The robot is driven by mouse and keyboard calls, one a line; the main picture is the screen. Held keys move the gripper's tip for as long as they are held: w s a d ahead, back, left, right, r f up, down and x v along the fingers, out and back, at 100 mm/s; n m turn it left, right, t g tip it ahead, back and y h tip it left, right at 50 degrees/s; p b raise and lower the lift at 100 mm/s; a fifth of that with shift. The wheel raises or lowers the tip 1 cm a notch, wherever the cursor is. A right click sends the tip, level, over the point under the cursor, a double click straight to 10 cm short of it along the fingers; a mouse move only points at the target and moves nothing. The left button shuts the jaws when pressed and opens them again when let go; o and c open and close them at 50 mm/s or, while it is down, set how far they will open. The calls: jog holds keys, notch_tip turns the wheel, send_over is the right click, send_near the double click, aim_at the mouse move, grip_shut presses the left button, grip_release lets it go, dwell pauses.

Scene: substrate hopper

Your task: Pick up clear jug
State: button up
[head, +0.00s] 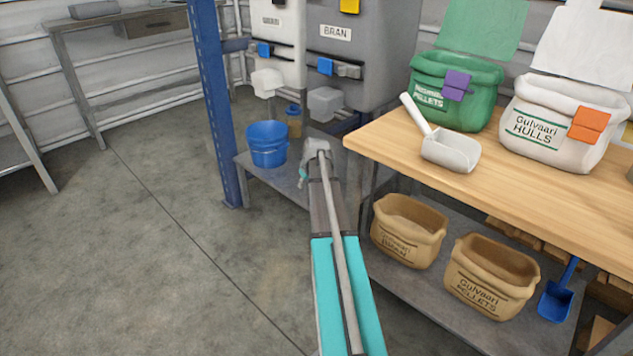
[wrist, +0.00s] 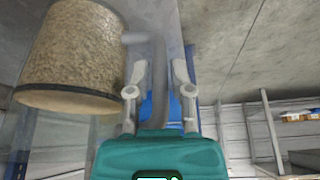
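The clear jug (wrist: 75,60) fills the upper left of the wrist view, with tan grainy contents inside see-through walls. Its grey handle (wrist: 158,85) runs between the two fingers of my gripper (wrist: 160,68). The fingers are open, one on each side of the handle, with a visible gap to each side. In the head view my arm reaches toward the lower shelf under the hoppers, and its end hides the fingers.
A blue bucket (head: 267,145) stands on the lower metal shelf beside a blue post (head: 212,95). Two hoppers, one labelled BRAN (head: 370,45), hang above. The wooden bench (head: 530,190) at right bears sacks and a white scoop (head: 450,150). The floor at left is clear.

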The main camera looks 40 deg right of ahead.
grip_shut()
jog(key=shift+r, duration=0.2)
notch_tip(320, 180, up, 3)
jog(key=p, duration=0.3)
jog(key=shift+f, duration=0.15)
jog(key=s+a, duration=0.1)
jog(key=a, duration=1.7)
jog(key=shift+s+r, duration=0.2)
jog(key=shift+r+p, duration=0.15)
jog(key=shift+p, duration=0.25)
